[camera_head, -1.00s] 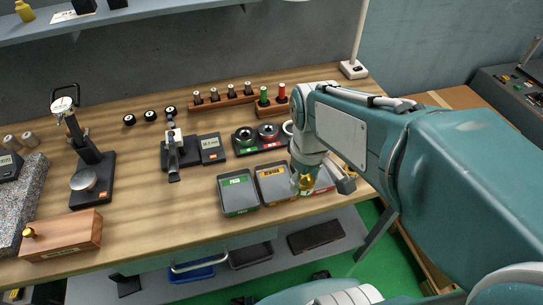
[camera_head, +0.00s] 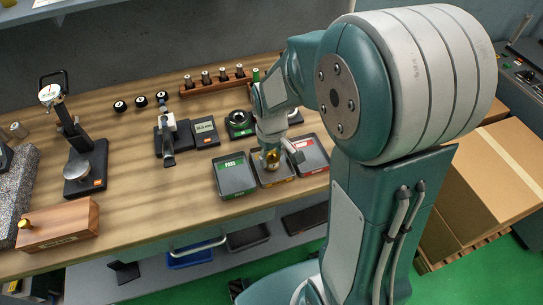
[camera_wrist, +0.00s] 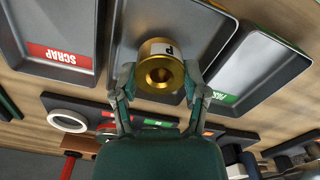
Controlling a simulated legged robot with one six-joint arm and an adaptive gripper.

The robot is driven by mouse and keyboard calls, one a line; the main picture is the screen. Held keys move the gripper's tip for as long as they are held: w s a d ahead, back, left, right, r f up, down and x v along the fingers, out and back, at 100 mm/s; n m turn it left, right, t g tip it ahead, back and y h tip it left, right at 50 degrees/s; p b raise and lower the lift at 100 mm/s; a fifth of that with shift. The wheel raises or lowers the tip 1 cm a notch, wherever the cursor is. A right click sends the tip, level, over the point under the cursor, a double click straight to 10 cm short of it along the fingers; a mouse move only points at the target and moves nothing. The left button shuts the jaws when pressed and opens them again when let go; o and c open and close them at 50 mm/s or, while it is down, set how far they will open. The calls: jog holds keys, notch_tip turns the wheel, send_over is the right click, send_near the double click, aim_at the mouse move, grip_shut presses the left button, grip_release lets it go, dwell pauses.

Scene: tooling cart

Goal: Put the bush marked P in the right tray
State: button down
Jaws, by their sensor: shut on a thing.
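My gripper (camera_head: 277,160) is shut on a brass bush (camera_head: 272,155). In the wrist view the bush (camera_wrist: 160,68) has a white label with a P and sits between both fingers (camera_wrist: 158,88). It is over the middle tray (camera_head: 265,182), which has an orange label; I cannot tell how high. The PASS tray (camera_head: 236,184), with a green label, is left of it in the head view and right in the wrist view (camera_wrist: 258,65). The red-labelled SCRAP tray (camera_head: 313,158) is on the other side, and it also shows in the wrist view (camera_wrist: 45,18).
Behind the trays are a gauge set (camera_head: 240,122) and a wooden rack of pins (camera_head: 215,82). A wooden box (camera_head: 58,226) is at the front left.

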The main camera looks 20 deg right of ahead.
jog(key=shift+a+f, duration=0.2)
jog(key=shift+f, duration=0.25)
jog(key=shift+d, duration=0.15)
jog(key=shift+d+f, duration=0.1)
jog(key=shift+d, duration=0.05)
jog(key=shift+c, duration=0.6)
grip_release()
